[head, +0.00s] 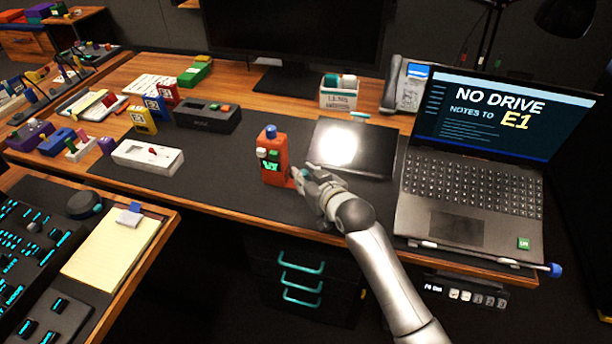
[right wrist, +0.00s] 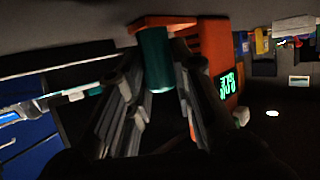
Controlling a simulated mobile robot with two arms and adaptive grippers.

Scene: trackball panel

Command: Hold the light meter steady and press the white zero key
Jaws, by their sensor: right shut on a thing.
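The light meter, an orange upright box (head: 273,172) with a blue knob on top and a lit green display, stands on the dark desk mat. A white key (head: 262,153) is on its upper front. My right gripper (head: 300,178) is at the meter's right side. In the right wrist view the gripper (right wrist: 157,88) is shut on a teal grip (right wrist: 155,52) that looks joined to the orange meter (right wrist: 212,62). The meter's display also shows there. The fingers hide part of the meter's side. My left gripper is not in view.
A dark tablet (head: 375,160) lies behind my right gripper. An open laptop (head: 470,190) stands at right. The mat before the meter is clear.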

